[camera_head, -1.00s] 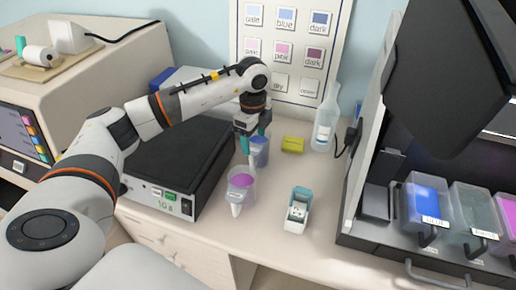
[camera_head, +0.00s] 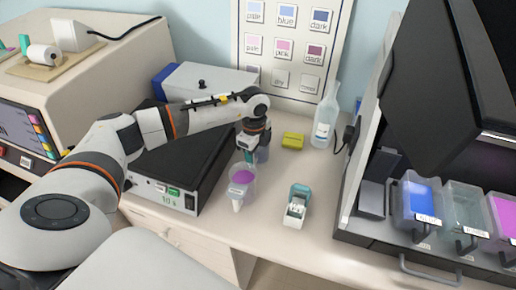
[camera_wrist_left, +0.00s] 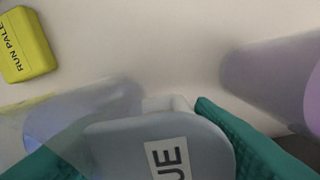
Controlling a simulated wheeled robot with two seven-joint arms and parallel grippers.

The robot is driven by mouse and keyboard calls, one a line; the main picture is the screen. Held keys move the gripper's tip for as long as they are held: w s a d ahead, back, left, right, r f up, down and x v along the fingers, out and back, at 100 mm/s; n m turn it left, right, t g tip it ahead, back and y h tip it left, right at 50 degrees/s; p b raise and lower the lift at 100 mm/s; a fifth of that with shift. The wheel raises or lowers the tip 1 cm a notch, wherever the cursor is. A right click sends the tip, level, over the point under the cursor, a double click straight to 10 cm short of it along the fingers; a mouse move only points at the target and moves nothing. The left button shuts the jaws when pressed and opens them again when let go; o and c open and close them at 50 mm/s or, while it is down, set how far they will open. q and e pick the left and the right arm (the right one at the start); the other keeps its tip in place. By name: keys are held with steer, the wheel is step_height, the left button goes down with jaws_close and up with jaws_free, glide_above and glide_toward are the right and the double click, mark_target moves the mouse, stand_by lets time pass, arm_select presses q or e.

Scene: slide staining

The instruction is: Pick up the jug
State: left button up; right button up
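A clear jug with blue liquid stands on the counter, largely hidden behind my left gripper in the head view (camera_head: 263,155). In the left wrist view, the blue jug (camera_wrist_left: 75,118) lies at the left, and a grey tab with a label ending in "UE" (camera_wrist_left: 160,150) is between my green fingers. My left gripper (camera_head: 249,155) is at this tab, fingers apart on either side; the tab hides part of them, and I see no clear grip. A second clear jug with purple liquid (camera_head: 242,178) stands just in front, and at the right in the wrist view (camera_wrist_left: 285,75). My right gripper is not in view.
A yellow block (camera_head: 292,141) marked "RUN PALE" in the wrist view, a bottle (camera_head: 325,118) and a small teal-and-white box (camera_head: 297,205) stand to the right. A black-topped device (camera_head: 190,150) is left. A cabinet with staining trays (camera_head: 423,207) is at the right.

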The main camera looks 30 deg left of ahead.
arm_select(q)
steer(key=c, duration=1)
steer(key=shift+o, duration=0.2)
steer(key=shift+r, duration=0.1)
step_height(320, 180, up, 9)
steer(key=b, duration=0.3)
steer(key=shift+w, duration=0.1)
steer(key=shift+r, duration=0.5)
